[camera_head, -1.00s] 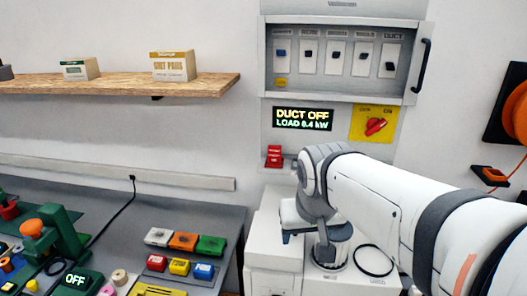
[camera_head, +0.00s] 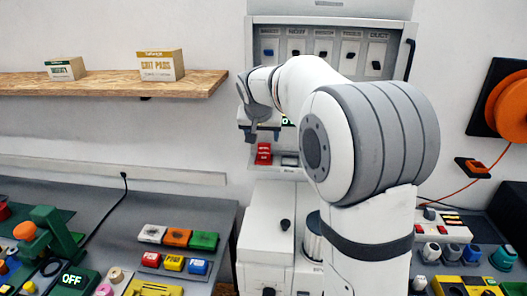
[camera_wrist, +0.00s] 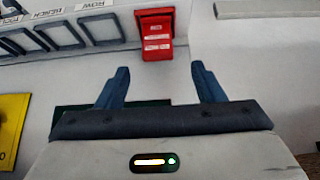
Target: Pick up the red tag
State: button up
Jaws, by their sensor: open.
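In the wrist view the red tag (camera_wrist: 156,38) has white lettering and sits at the top middle, beyond my fingertips. My gripper (camera_wrist: 161,78) is open and empty there, its two blue-grey fingers spread, with the tag roughly centred ahead of the gap. In the head view my gripper (camera_head: 262,132) is just above the tag, apart from it in the picture. The exact distance between them cannot be told.
The switch cabinet (camera_head: 401,62) is partly hidden by my arm. A wooden shelf (camera_head: 100,87) with two boxes is at left. A workbench (camera_head: 215,222) holds several coloured blocks. A white cabinet (camera_head: 262,246) stands below the tag. An orange reel (camera_head: 510,108) hangs at right.

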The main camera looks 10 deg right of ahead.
aim_at(264, 144)
jog(key=p+x, duration=0.1)
jog(key=x, duration=0.3)
jog(key=shift+s+f, duration=0.1)
jog(key=shift+s, duration=0.1)
jog(key=shift+c, duration=0.3)
jog(key=c, duration=1)
